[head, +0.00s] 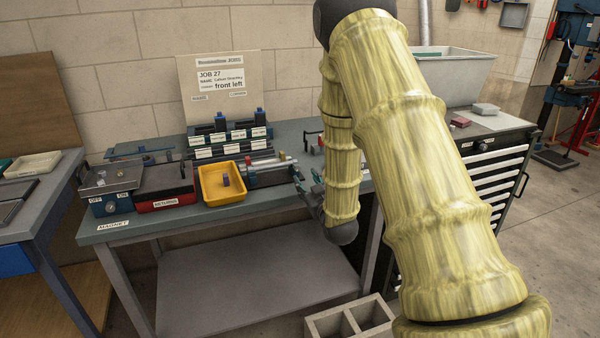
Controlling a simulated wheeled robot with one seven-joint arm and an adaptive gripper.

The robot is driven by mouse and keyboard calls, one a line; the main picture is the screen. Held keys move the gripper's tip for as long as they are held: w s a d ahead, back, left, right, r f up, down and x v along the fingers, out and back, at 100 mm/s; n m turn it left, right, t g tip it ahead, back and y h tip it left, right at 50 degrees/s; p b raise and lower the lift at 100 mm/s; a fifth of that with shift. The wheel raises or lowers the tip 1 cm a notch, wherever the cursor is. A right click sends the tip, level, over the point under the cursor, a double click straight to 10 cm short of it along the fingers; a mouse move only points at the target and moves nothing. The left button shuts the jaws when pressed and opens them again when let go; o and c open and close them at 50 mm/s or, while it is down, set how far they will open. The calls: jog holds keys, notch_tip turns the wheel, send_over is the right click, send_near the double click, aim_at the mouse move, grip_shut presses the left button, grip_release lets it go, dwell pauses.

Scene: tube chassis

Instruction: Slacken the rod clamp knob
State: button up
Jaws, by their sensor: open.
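A dark fixture (228,146) with white labels and blue-topped parts stands at the back of the grey-topped bench. Silver rods (266,164) lie at its front right. I cannot tell which small part is the rod clamp knob; it is too small to pick out or hidden. My gripper (307,177) is open, with its fingers apart near the right ends of the rods, over the bench's front edge. Nothing shows between the fingers. My arm hides the bench to the right of it. A job card (220,82) behind reads "JOB 27" and "front left".
A yellow tray (205,188) holding a small purple and orange part sits left of the rods. A red-fronted box (166,204) and a blue magnet box (112,205) stand farther left. A drawer cabinet (507,180) stands right. Bare bench top shows along the front left.

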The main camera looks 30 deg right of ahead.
aim_at(298, 169)
jog(key=shift+p+x, duration=0.45)
jog(key=shift+x, duration=3.15)
jog(key=shift+a, duration=0.1)
jog(key=shift+c, duration=0.3)
grip_shut()
